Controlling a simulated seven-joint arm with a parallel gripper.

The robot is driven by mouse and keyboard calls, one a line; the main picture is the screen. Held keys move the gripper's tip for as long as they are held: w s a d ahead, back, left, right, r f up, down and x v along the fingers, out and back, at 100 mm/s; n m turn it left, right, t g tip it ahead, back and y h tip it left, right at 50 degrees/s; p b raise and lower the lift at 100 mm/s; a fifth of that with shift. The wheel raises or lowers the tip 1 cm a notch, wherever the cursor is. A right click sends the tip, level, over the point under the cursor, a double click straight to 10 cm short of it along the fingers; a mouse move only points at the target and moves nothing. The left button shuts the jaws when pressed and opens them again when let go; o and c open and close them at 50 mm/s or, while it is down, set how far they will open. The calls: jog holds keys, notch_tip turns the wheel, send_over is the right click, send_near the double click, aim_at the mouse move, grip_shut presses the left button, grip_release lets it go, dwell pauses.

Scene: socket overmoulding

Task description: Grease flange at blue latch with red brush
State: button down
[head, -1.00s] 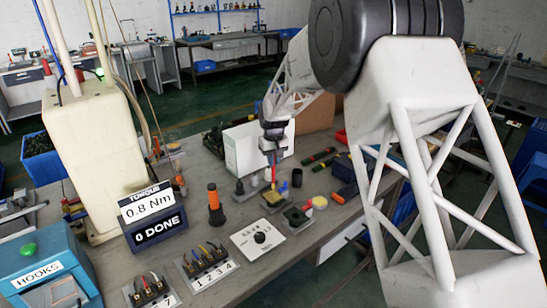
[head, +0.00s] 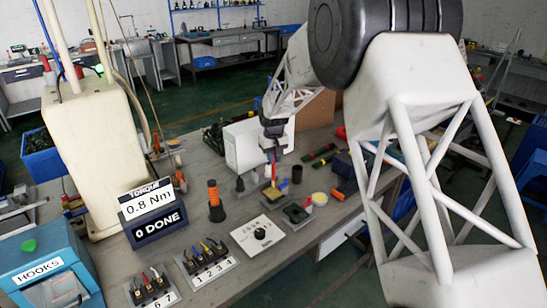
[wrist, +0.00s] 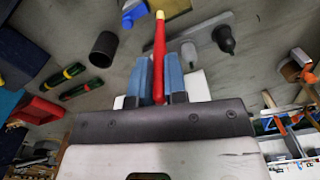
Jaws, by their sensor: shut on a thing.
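My gripper (wrist: 160,88) has its blue fingers shut on the red brush (wrist: 159,55), which points away from the wrist. The brush's pale yellow tip shows near the top of the wrist view, beside a blue part (wrist: 132,12) and an olive-yellow piece (wrist: 173,8). I cannot tell whether the tip touches either one. In the head view my gripper (head: 272,152) is over the yellow piece (head: 271,192), which sits on a grey fixture on the bench. The blue latch and flange are too small or cut off to make out clearly.
A dark cup (wrist: 103,48) and a grey holder with upright knobs (wrist: 222,38) stand close by. A pot with yellow contents (head: 319,199) and a dial plate (head: 258,236) are nearer the front. A white box (head: 243,146) stands behind my gripper.

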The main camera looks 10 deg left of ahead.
jog(key=shift+f, duration=0.4)
dwell(0.3)
jog(key=shift+w+a, duration=0.3)
jog(key=shift+w, duration=0.05)
jog(key=shift+s+d, duration=0.15)
dwell(0.5)
jog(key=shift+s+d, duration=0.45)
jog(key=shift+s, duration=0.05)
jog(key=shift+w+a, duration=0.1)
dwell(0.4)
jog(key=shift+w+a, duration=0.5)
jog(key=shift+f, duration=0.1)
jog(key=shift+s+d, duration=0.1)
dwell(0.4)
